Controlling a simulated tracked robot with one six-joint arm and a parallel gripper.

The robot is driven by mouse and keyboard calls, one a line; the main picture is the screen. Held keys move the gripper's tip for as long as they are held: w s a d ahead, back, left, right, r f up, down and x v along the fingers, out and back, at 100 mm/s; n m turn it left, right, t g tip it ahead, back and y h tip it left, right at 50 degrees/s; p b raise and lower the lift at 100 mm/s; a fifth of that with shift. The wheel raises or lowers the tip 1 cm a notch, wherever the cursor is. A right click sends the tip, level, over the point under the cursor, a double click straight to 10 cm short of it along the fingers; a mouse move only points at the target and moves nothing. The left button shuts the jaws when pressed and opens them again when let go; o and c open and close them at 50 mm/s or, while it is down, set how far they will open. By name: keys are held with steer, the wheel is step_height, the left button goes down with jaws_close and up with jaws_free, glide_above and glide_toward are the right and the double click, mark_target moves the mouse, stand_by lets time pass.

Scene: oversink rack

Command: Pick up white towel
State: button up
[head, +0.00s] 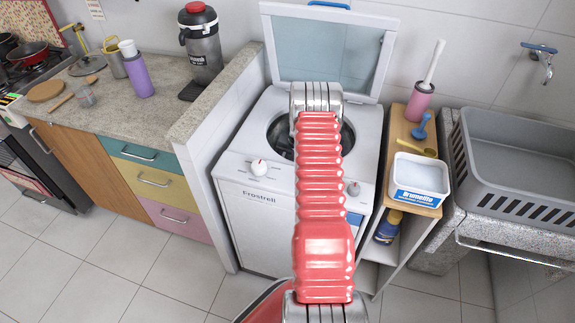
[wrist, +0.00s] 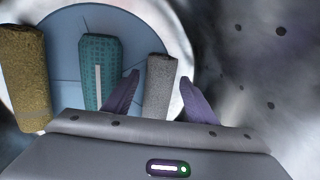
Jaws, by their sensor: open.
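The white towel (wrist: 160,88) looks like a rolled, pale grey-white cloth inside the washer drum in the wrist view. My gripper (wrist: 159,77) is open, with one dark purple finger on each side of the towel as seen from the wrist. I cannot tell whether the fingers touch it or how deep they reach beside it. A teal patterned rolled towel (wrist: 99,70) lies just left, and a mustard rolled towel (wrist: 23,75) farther left. In the head view my arm extends over the open washer (head: 262,200), hiding the fingers and the towels.
The washer's glass lid (head: 325,45) stands raised behind the opening. The drum's metal rim and wall (wrist: 250,60) lie close right of my gripper. A shelf (head: 400,128) with a white box (head: 420,175) and pink brush holder (head: 419,100) stands right. A counter (head: 140,115) is left.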

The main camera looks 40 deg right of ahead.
steer(key=shift+w+a+f, duration=0.1)
steer(key=shift+w+f, duration=0.05)
steer(key=shift+f, duration=0.55)
steer(key=shift+c, duration=0.4)
steer(key=c, duration=0.7)
